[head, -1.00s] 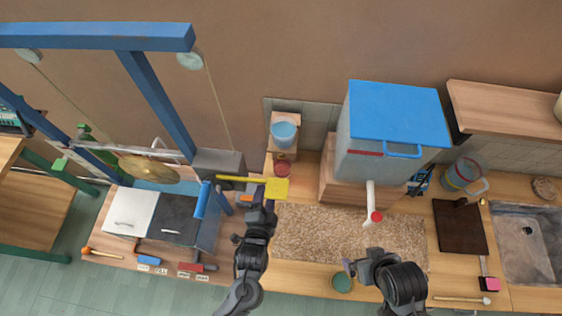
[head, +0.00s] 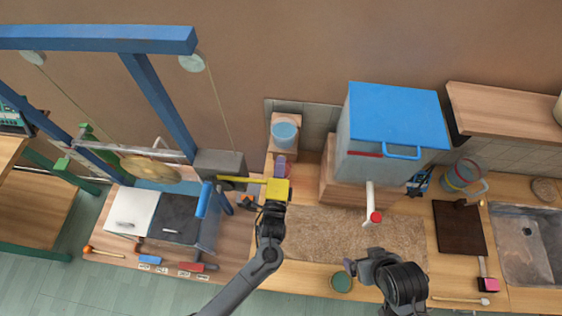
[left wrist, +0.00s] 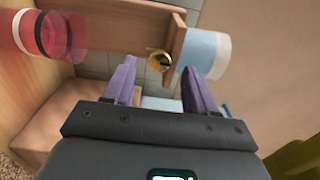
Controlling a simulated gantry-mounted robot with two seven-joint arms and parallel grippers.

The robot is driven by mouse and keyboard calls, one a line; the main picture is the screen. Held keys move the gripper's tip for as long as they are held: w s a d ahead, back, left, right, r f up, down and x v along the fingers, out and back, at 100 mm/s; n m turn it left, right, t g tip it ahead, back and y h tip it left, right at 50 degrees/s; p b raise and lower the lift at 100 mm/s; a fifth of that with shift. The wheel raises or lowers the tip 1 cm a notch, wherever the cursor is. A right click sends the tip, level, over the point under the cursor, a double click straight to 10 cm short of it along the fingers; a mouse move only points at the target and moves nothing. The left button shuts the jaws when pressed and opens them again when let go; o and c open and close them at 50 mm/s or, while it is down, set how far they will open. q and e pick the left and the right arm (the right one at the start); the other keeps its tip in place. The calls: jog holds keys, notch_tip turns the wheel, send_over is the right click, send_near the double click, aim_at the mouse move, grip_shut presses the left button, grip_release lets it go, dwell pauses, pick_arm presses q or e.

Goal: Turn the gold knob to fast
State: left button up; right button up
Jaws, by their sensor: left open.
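The gold knob (left wrist: 158,60) is small and round, on the wooden stand (left wrist: 122,20) in the left wrist view. I cannot make it out in the head view. My left gripper (left wrist: 158,68) is open, its two purple fingers on either side of the knob in the picture; I cannot tell whether they touch it. In the head view the left gripper (head: 281,165) reaches past the yellow paddle, which hides part of it, towards the stand. No speed marking is readable. My right gripper (head: 350,268) is low over the counter; its jaw opening is unclear.
A light blue cup (head: 285,132) sits on the stand, and a red translucent cup (left wrist: 50,34) is beside it. The yellow paddle (head: 277,190) lies close over my left wrist. A large blue-lidded tank (head: 397,115) stands to the right. A brown mat (head: 330,235) covers the counter in front.

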pick_arm(q)
jog(key=shift+w+d, duration=0.1)
jog(key=shift+w, duration=1.05)
jog(key=c, duration=1)
jog(key=shift+c, duration=0.2)
jog(key=shift+n+b, duration=0.35)
jog(key=shift+n, duration=2.95)
